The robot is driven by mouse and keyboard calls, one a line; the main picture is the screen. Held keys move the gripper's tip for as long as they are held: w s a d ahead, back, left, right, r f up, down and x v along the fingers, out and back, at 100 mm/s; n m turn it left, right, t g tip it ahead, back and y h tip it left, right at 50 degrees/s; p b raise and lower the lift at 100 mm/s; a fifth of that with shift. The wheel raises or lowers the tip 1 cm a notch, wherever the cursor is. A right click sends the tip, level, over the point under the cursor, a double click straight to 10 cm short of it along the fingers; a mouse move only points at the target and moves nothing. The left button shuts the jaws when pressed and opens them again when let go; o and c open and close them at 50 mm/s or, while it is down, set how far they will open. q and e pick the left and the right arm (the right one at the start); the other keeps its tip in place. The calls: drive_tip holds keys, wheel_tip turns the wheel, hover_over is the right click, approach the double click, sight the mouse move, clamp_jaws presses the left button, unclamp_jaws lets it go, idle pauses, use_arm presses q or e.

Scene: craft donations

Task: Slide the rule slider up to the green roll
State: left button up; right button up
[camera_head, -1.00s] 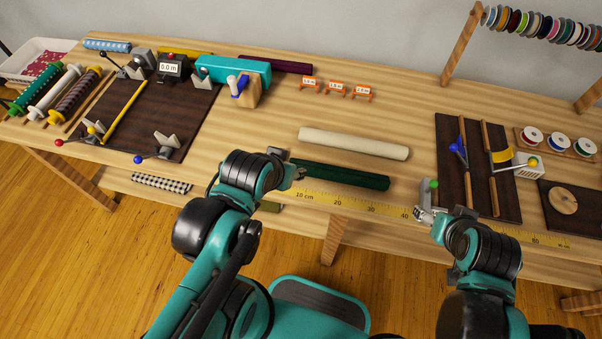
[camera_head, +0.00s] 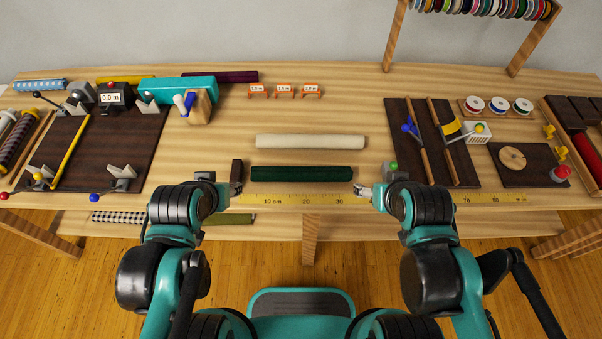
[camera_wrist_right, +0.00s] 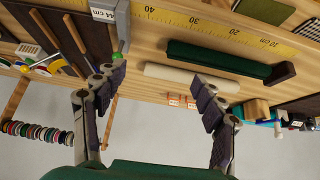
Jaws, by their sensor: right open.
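The rule slider (camera_head: 395,172), a small grey block with a green knob, stands at the yellow rule (camera_head: 300,199), right of the green roll. In the right wrist view its label (camera_wrist_right: 103,11) reads 44 cm. The dark green roll (camera_head: 301,174) lies along the rule, a clear gap left of the slider; it also shows in the right wrist view (camera_wrist_right: 218,59). A dark brown block (camera_head: 237,171) stands at the roll's left end. My right gripper (camera_wrist_right: 160,85) is open and empty, one finger close by the green knob. My left gripper (camera_head: 219,186) is near the brown block; its jaws are unclear.
A cream roll (camera_head: 310,142) lies behind the green roll. A dark board (camera_head: 465,165) with rods and small tools is right of the slider. Another dark board (camera_head: 140,150) with a yellow bar is on the left. Small orange signs (camera_head: 284,90) stand behind.

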clamp_jaws()
drive_tip(key=w+d+r+m+g+p, duration=0.45)
drive_tip(key=w+d+m, duration=0.3)
drive_tip(key=m, duration=0.25)
drive_tip(key=w+d+f+m+g+y+p, duration=0.2)
drive_tip(key=w+d+m+y+p, duration=0.15)
drive_tip(key=d+m, duration=0.7)
drive_tip(key=w+a+b+x, duration=0.1)
drive_tip(key=b+x, duration=0.3)
drive_tip(key=x, duration=0.8)
drive_tip(key=shift+w+a+r, duration=0.25)
drive_tip(key=shift+w+a, duration=0.05)
drive_tip(key=shift+a, duration=0.3)
